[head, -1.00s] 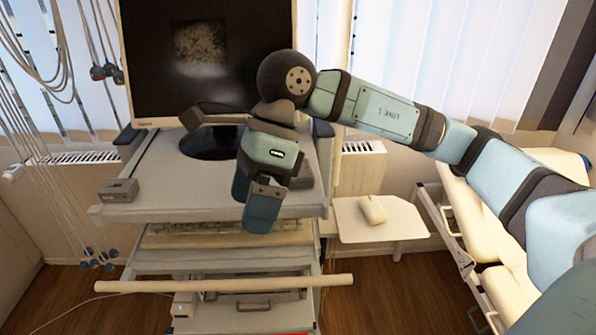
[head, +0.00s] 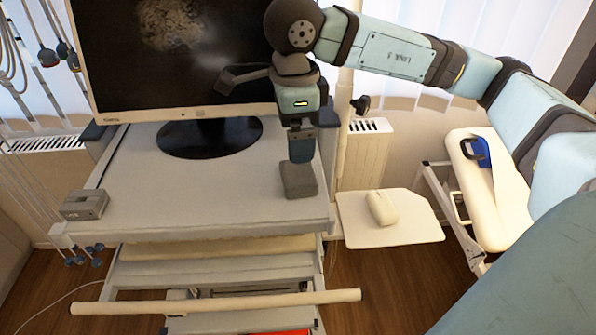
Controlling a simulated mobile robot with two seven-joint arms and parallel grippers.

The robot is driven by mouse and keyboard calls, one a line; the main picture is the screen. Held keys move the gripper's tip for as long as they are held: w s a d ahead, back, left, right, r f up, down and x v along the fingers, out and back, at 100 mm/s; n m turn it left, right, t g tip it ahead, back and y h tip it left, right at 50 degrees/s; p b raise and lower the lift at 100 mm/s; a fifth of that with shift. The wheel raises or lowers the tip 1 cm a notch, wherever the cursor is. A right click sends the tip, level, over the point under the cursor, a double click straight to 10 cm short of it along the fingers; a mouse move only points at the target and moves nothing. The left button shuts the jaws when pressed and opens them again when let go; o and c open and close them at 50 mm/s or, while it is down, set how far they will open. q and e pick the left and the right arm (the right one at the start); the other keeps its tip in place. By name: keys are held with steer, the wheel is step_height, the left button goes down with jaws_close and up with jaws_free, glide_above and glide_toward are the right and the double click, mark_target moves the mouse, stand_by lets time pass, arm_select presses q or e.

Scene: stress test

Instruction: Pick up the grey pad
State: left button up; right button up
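A dark grey block-like pad (head: 299,181) lies near the right front corner of the cart's top shelf (head: 240,195). My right gripper (head: 301,152) points down directly over it, with its fingertips at or just above the pad's upper rear part. I see the fingers nearly edge-on, one in front of the other, so the gap between them is hidden. I cannot tell whether they touch the pad. My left gripper is out of view.
A monitor (head: 165,60) stands behind on the shelf, close to the gripper. A small grey box (head: 85,204) sits at the shelf's left corner. A white mouse (head: 381,207) lies on a side tray (head: 415,232). The shelf's middle is clear.

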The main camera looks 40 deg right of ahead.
mark_target(298, 172)
step_height(298, 172, down, 4)
steer(key=shift+r, duration=0.1)
steer(key=shift+d+f+p, duration=0.15)
steer(key=shift+f+p, duration=0.3)
steer(key=shift+f, duration=0.05)
steer(key=f, duration=0.1)
steer(key=f+p, duration=0.1)
steer(key=f, duration=0.1)
steer(key=shift+d+f, duration=0.2)
steer(key=shift+f, duration=0.55)
steer(key=shift+c, duration=0.2)
steer(key=c, duration=0.6)
